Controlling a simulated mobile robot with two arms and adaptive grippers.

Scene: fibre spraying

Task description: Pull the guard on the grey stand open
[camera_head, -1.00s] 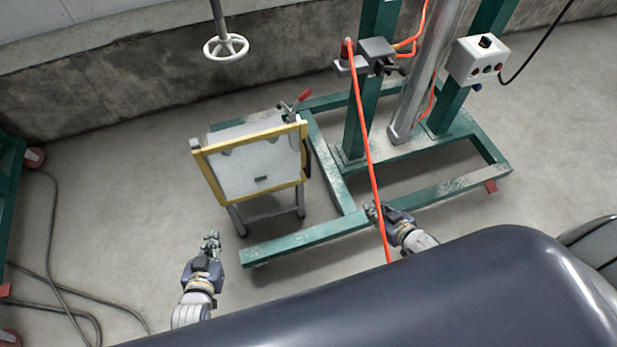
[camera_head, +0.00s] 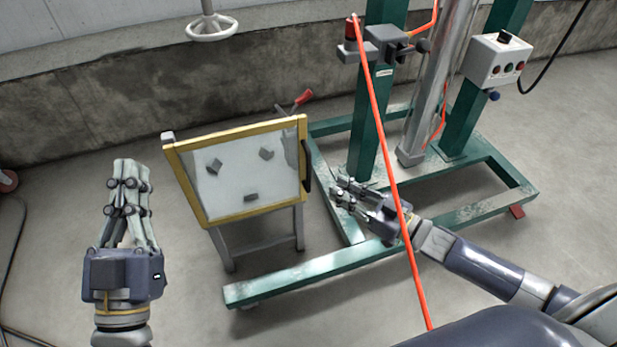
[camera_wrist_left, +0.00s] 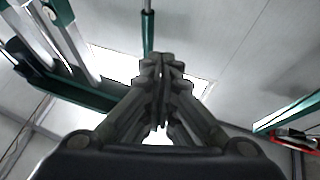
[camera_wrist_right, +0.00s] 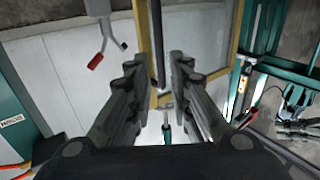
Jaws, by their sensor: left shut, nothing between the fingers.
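The guard (camera_head: 245,212) is a clear panel in a yellow frame on the grey stand (camera_head: 228,250), and it looks closed. A dark upright handle (camera_head: 307,166) sits on its right edge. My right gripper (camera_head: 340,188) is just right of the handle, apart from it in the head view. In the right wrist view, my right gripper (camera_wrist_right: 154,68) is open, and the dark handle (camera_wrist_right: 157,45) shows ahead between its fingers. My left gripper (camera_head: 131,170) is raised, left of the stand, shut and empty. In the left wrist view, its fingertips (camera_wrist_left: 161,62) meet.
A green frame (camera_head: 290,280) with posts stands right of the guard. An orange hose (camera_head: 385,140) runs down across my right arm. A red-gripped lever (camera_head: 303,97) stands behind the guard. A white handwheel (camera_head: 212,28) hangs at the back. Bare floor lies left of the stand.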

